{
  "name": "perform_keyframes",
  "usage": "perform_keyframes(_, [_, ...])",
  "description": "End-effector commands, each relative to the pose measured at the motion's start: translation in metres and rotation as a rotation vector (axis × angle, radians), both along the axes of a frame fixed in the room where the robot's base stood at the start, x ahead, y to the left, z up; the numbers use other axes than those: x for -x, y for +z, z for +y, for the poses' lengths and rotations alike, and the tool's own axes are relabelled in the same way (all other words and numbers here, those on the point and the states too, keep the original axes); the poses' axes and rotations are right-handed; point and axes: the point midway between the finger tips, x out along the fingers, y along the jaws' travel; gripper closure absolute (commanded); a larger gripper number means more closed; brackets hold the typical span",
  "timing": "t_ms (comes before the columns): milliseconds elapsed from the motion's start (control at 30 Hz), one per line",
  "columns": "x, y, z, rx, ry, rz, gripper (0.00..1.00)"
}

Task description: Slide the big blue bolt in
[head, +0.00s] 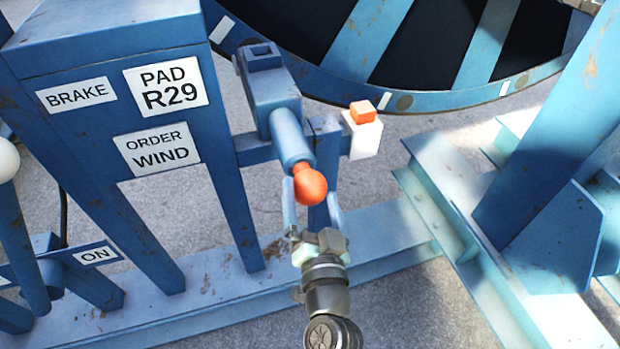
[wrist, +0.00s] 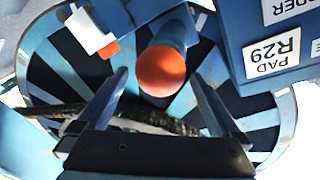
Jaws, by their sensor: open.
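The big blue bolt (head: 291,140) is a thick round bar with an orange ball knob (head: 310,187) on its near end. It sticks out of a blue block housing (head: 268,88) on the frame, and its far end is hidden inside. In the wrist view the orange knob (wrist: 161,71) faces the camera, with the blue bar behind it. My gripper (head: 312,200) is open, its fingers pointing toward the knob, one on each side. In the wrist view the fingers (wrist: 160,90) stand wide apart and the knob shows between their tips. I cannot see any contact.
A white block with an orange top (head: 362,127) sits close to the right of the bolt. A blue post with BRAKE, PAD R29 and ORDER WIND labels (head: 166,88) stands to the left. The large blue reel (head: 440,98) is behind. Blue beams (head: 440,195) stand at right.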

Motion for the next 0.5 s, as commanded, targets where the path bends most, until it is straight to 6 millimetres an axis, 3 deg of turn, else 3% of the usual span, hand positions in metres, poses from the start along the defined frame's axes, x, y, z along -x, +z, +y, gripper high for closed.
perform_keyframes(200, [-0.024, 0.001, 0.003, 0.000, 0.001, -0.001, 0.00])
perform_keyframes(500, [-0.030, 0.000, 0.004, 0.000, 0.001, 0.001, 0.00])
